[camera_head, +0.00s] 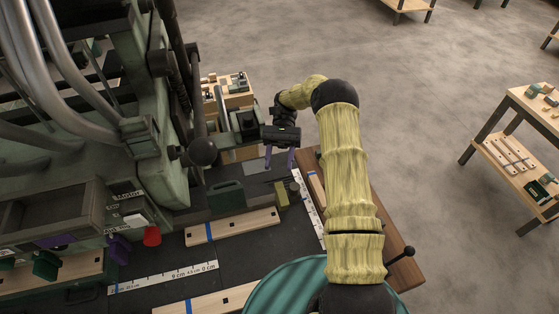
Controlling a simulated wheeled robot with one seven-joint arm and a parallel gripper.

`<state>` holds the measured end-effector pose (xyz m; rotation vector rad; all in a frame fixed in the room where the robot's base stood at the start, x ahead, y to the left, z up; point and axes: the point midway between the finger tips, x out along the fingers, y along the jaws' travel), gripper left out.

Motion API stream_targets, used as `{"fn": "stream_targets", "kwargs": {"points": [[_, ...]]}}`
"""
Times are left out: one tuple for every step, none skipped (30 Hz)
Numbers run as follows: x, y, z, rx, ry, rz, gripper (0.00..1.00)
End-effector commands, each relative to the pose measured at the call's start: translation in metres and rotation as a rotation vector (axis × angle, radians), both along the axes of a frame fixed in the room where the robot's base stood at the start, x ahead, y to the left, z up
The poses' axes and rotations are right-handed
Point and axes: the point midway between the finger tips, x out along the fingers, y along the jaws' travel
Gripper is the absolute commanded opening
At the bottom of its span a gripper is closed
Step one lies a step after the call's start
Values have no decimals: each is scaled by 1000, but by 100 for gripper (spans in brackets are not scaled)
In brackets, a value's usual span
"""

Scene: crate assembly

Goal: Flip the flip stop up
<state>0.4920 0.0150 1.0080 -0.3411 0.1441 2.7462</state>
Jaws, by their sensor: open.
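My gripper (280,160) has two purple fingers spread apart, pointing down, with nothing seen between them. It is above the far right end of the dark machine table. A small olive-yellow block (281,194) sits on the table just below the fingers in the picture, near a white ruler strip (309,208); it may be the flip stop. A dark green block (227,197) stands to its left. I cannot tell for certain which part is the flip stop, nor whether it is up or down. No contact between fingers and block is visible.
The big green machine (165,150) with a black ball knob (203,151) fills the left. Wooden boards (232,227) with blue stripes lie on the dark table. A red knob (152,236) is at front left. Open floor lies right, with a wooden shelf table (520,105) beyond.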

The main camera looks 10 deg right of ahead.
Motion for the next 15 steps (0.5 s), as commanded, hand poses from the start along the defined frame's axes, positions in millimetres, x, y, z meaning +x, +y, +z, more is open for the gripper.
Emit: {"fn": "stream_targets", "kwargs": {"points": [[0, 0, 1, -1, -5, -1, 46], [0, 0, 2, 0, -11, -3, 46], [0, -1, 4, 1, -25, -6, 46], [1, -1, 5, 1, -42, -10, 46], [1, -2, 8, 2, -62, -15, 46], [2, -2, 11, 2, -95, -23, 46], [2, -3, 13, 3, -127, -29, 46], [3, -4, 16, 2, -162, -35, 46], [4, -6, 20, 3, -213, -43, 46], [5, -8, 22, 4, -254, -48, 46], [7, -9, 25, 2, -298, -55, 46], [9, -12, 29, 2, -357, -60, 46], [11, -15, 31, 1, -401, -63, 46], [13, -17, 35, -1, -445, -66, 46], [15, -21, 38, -5, -504, -67, 46]]}}
